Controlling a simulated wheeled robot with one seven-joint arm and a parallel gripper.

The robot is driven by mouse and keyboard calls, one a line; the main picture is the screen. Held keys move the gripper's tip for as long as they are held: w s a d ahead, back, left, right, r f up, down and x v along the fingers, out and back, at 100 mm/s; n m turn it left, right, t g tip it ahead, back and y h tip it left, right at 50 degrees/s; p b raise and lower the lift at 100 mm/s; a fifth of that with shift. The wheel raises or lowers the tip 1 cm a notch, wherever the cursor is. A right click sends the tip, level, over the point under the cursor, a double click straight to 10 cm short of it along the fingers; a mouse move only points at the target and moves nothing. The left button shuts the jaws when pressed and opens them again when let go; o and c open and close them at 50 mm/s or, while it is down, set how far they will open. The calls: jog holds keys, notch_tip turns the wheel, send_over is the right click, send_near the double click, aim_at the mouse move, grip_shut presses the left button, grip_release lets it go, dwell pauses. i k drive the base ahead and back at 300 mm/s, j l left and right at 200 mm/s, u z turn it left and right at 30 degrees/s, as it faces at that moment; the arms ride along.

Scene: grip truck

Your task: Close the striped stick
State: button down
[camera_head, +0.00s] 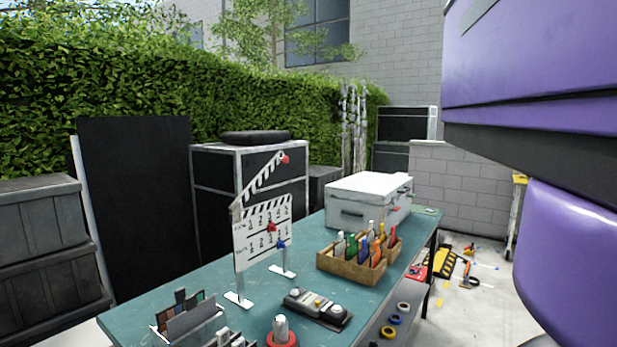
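A white clapperboard (262,233) stands upright on two small feet on a teal table (190,268). Its striped stick (262,179) is raised at an angle, joined at the board's upper left and rising to the right. A red knob sits at the stick's free end. A gap shows between the stick and the striped top edge of the board. The board's face carries rows of marks, a red knob and a blue knob. My gripper is not in view; large purple parts of my arm fill the right side.
A wooden box (350,277) of colored items, a dark control box (317,308) and a white case (366,198) share the table. A red-based object (282,335) and a clear holder (188,322) stand at the front. Black cases (247,180) stand behind.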

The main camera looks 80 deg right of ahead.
aim_at(249, 190)
jog(key=z, duration=1.4)
